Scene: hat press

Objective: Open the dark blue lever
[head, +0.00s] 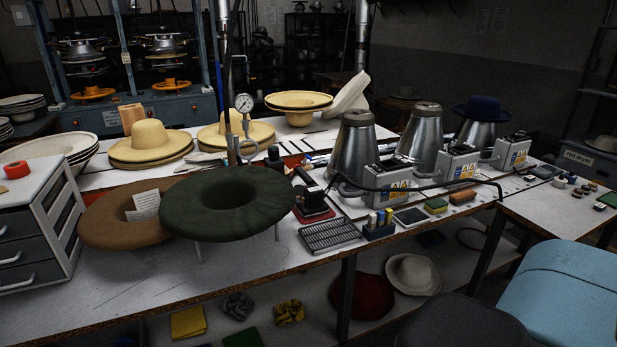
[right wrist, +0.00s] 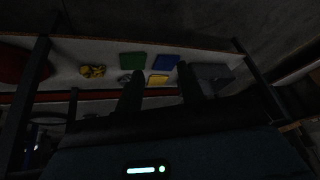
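I cannot clearly make out a dark blue lever in either view. A thin blue upright line (head: 217,75) runs behind the table near a pressure gauge (head: 244,103) in the head view; I cannot tell whether it is a lever or a hose. My right gripper (right wrist: 160,72) shows in the right wrist view as two dark fingers, spread apart with nothing visible between them. Beyond them is a shelf with folded cloths. Neither gripper shows in the head view, and my left gripper is not seen at all.
The long worktable (head: 130,292) holds a dark green hat (head: 228,232), a brown hat (head: 105,225), straw hats (head: 150,135), metal cones (head: 352,150) and control boxes (head: 458,163). A drawer unit (head: 70,225) stands at left. The table's front left is mostly bare.

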